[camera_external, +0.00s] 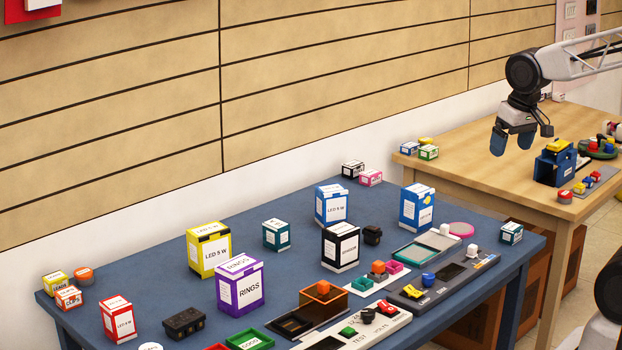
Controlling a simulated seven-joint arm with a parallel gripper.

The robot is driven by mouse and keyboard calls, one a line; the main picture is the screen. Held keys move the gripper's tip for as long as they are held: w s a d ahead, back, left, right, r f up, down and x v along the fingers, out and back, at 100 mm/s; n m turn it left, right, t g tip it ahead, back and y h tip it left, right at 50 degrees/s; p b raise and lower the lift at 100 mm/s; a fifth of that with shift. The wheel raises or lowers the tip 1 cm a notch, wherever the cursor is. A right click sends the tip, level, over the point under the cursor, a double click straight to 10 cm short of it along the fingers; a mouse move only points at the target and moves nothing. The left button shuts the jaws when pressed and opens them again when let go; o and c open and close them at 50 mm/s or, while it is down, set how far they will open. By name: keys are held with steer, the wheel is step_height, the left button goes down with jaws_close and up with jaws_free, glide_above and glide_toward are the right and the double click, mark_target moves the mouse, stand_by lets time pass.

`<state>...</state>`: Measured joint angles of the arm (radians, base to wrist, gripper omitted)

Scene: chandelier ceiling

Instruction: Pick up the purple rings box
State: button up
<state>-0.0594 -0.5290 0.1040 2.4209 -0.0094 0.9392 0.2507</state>
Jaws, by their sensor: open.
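My gripper (512,142) is at the upper right, above the wooden table, far from the rings box. Its two blue fingers point down, apart, with nothing between them.
A black box (340,246), two blue boxes (331,205) (417,207) and trays (323,303) stand right of the rings box. A red box (118,319) and a dark block (184,323) are left. A blue holder (554,163) stands near my gripper.

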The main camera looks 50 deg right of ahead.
steer(key=w+a+m, duration=0.4)
steer(key=w+a, duration=0.3)
steer(key=w, duration=0.5)
steer(key=m+g, duration=0.2)
steer(key=m, duration=0.9)
glide_above(239, 263)
step_height(239, 263, down, 20)
steer(key=shift+d+r, duration=0.15)
steer(key=shift+r, duration=0.1)
steer(key=shift+a+f, duration=0.2)
steer(key=shift+a, duration=0.1)
steer(key=shift+f, duration=0.15)
steer(key=shift+f, duration=1.15)
steer(key=shift+f, duration=0.15)
steer(key=shift+s+f, duration=0.1)
steer(key=shift+f, duration=2.35)
